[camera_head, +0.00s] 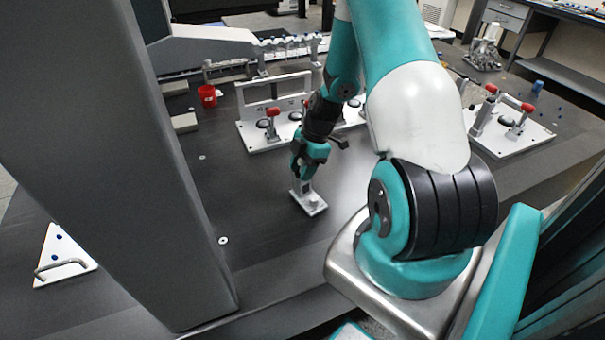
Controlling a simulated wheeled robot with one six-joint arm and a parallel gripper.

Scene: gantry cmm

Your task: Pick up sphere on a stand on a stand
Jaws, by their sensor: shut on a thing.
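The stand (311,204) has a light grey rectangular base with a short post rising from it. It is upright on the dark table, or very close to it; I cannot tell whether the base touches. My gripper (305,177) points down over the stand and is shut on its upper part. The sphere at the top is hidden by the gripper's teal fingers.
A white fixture plate with red-handled clamps (272,133) stands behind my gripper, and another fixture plate (512,137) is at the right. A red cup (207,96) is at the back left. A grey column (125,150) blocks the left. The dark table (255,205) is clear around the stand.

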